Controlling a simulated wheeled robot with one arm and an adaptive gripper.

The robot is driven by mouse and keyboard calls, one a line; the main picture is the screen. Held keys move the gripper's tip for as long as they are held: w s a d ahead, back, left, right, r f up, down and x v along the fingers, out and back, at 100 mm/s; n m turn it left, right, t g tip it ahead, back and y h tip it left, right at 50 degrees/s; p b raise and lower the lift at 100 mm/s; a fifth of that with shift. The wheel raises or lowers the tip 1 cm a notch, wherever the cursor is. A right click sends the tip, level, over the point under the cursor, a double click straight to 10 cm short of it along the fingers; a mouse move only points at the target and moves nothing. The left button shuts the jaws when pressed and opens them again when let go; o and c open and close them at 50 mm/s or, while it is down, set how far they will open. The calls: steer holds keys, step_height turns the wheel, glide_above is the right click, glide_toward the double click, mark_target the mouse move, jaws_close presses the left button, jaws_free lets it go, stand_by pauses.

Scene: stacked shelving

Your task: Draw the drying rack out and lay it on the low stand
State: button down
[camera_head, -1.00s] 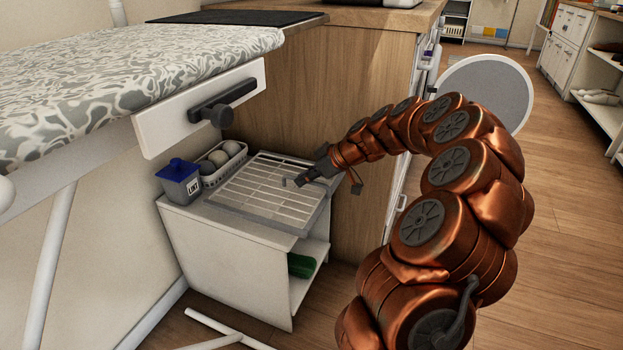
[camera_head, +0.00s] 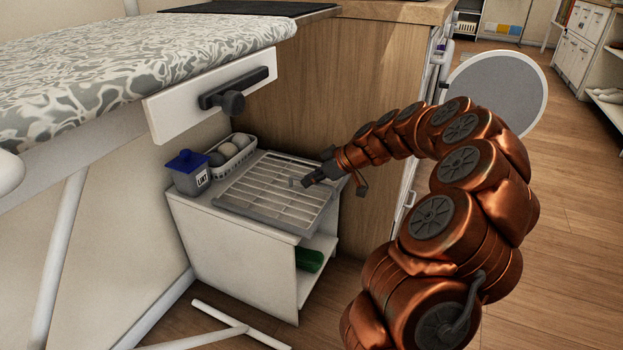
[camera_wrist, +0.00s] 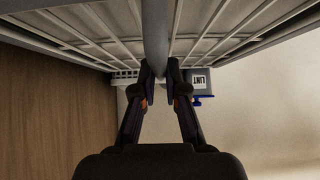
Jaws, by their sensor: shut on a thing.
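The drying rack (camera_head: 258,217), a grey frame with pale slats, lies flat on top of the white low stand (camera_head: 232,255) and covers much of it. My gripper (camera_head: 308,181) is over the rack's right part, reaching in from the right. In the wrist view my gripper (camera_wrist: 160,78) has its two fingers closed on a grey bar of the rack (camera_wrist: 155,35), with the slats spreading to both sides. The exact contact under the fingers is small in the head view.
A blue-lidded LINT box (camera_head: 188,172) and a white basket of balls (camera_head: 230,152) stand at the stand's back left. A wooden cabinet side (camera_head: 320,85) rises behind. The ironing board (camera_head: 130,60) overhangs at left; its white legs (camera_head: 235,330) reach the floor.

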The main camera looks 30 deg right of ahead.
steer(key=c, duration=1.1)
jaws_free()
steer(key=shift+c, duration=0.2)
steer(key=shift+s+d+r, duration=0.1)
steer(key=v, duration=1.1)
steer(key=shift+s+r, duration=0.25)
steer(key=shift+s, duration=0.05)
steer(key=shift+d, duration=0.1)
